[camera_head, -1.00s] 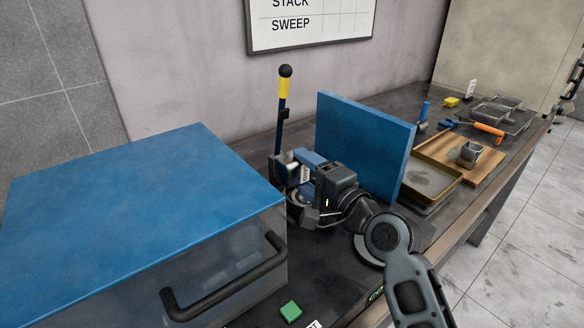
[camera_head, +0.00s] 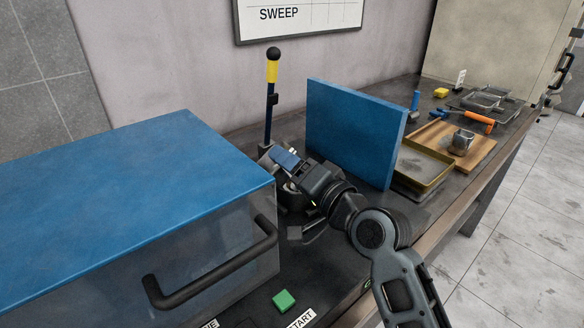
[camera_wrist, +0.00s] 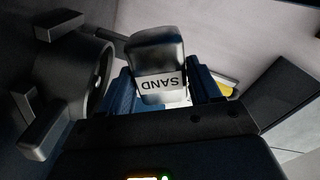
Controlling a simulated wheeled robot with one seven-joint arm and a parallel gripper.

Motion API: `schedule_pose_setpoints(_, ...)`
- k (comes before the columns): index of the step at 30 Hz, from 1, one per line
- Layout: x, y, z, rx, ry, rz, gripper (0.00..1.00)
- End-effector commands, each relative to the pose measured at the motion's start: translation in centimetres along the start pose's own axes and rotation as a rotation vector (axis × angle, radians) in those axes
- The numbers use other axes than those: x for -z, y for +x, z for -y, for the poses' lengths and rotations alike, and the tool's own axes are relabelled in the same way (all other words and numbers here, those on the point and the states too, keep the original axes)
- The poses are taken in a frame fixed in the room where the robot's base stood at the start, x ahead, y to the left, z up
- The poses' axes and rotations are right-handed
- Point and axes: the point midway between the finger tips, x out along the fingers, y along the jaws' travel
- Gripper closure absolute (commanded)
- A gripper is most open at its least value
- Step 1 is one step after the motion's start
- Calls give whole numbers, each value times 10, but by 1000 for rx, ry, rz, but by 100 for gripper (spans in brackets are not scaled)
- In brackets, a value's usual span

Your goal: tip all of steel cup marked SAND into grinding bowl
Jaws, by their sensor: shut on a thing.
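My gripper (camera_head: 284,159) is over the mill area behind the clear-fronted box. It is shut on the steel cup marked SAND. The wrist view shows the cup (camera_wrist: 158,52) between blue fingers, its label upside down in that picture. The cup looks tipped well over; its contents and any falling sand cannot be seen. A dark round vessel, seemingly the grinding bowl (camera_wrist: 91,76), shows left of the cup in the wrist view, apart from it. In the head view my gripper and wrist mostly hide the bowl.
A blue-topped box (camera_head: 120,205) with a black handle fills the left. A yellow-and-black lever (camera_head: 271,85) stands behind the gripper. A blue upright panel (camera_head: 355,130) is close on the right. Beyond are a tray (camera_head: 425,166) and wooden board (camera_head: 478,155). A green button (camera_head: 284,300) is in front.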

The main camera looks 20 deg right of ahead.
Motion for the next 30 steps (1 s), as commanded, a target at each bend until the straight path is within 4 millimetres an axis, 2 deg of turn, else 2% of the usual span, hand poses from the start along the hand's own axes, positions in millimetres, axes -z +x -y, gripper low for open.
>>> schedule_pose_setpoints(16,-11,0,0,1,-446,-4,70)
schedule_pose_setpoints(30,-7,0,11,-1,-943,-6,70)
